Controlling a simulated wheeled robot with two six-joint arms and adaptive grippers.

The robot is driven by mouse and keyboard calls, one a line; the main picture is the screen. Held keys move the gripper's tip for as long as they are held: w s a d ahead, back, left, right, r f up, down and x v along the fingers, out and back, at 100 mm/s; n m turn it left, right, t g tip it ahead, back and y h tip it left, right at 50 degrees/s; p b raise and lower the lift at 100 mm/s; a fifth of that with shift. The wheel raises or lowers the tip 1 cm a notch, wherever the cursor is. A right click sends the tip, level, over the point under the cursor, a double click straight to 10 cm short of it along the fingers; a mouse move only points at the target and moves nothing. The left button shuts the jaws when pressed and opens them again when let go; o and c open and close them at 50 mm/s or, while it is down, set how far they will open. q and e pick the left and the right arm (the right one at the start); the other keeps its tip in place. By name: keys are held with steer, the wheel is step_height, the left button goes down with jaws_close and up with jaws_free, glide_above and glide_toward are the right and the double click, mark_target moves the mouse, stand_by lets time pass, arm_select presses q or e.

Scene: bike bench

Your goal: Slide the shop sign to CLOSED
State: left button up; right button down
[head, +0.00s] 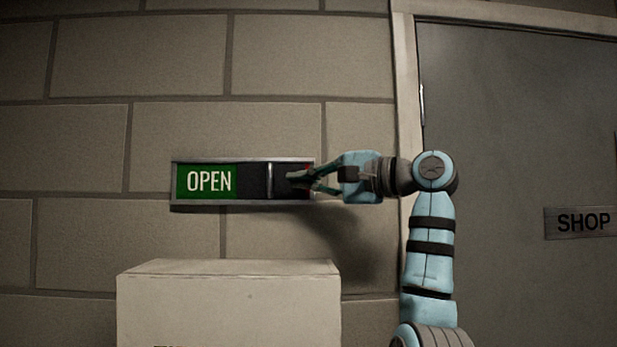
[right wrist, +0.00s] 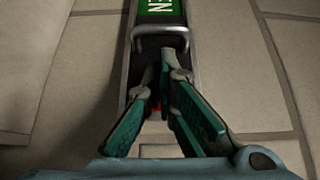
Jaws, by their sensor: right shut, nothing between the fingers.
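The shop sign (head: 207,181) is a long metal-framed strip on the block wall. Its left part shows OPEN in white on green, and a dark slider panel with an upright metal handle (head: 269,181) covers the part to the right. A sliver of red shows near the right end, behind my fingers. My right gripper (head: 298,178) is shut and empty, at the slider panel just right of the handle. In the right wrist view the fingertips (right wrist: 168,62) are close to the handle (right wrist: 160,40); I cannot tell whether they touch it. My left gripper is not in view.
A pale box-like block (head: 228,305) stands below the sign. A grey door (head: 510,130) with a SHOP plate (head: 580,222) is at the right, behind its frame. The wall left of the sign is clear.

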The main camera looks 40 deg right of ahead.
steer(key=shift+w+d+f, duration=0.1)
steer(key=shift+w+f, duration=0.05)
steer(key=shift+w, duration=0.3)
arm_select(q)
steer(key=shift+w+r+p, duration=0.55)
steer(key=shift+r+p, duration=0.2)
steer(key=shift+p, duration=0.05)
arm_select(e)
steer(key=w+a, duration=0.8)
steer(key=a, duration=0.3)
steer(key=shift+w+a, duration=0.15)
steer(key=shift+a, duration=0.15)
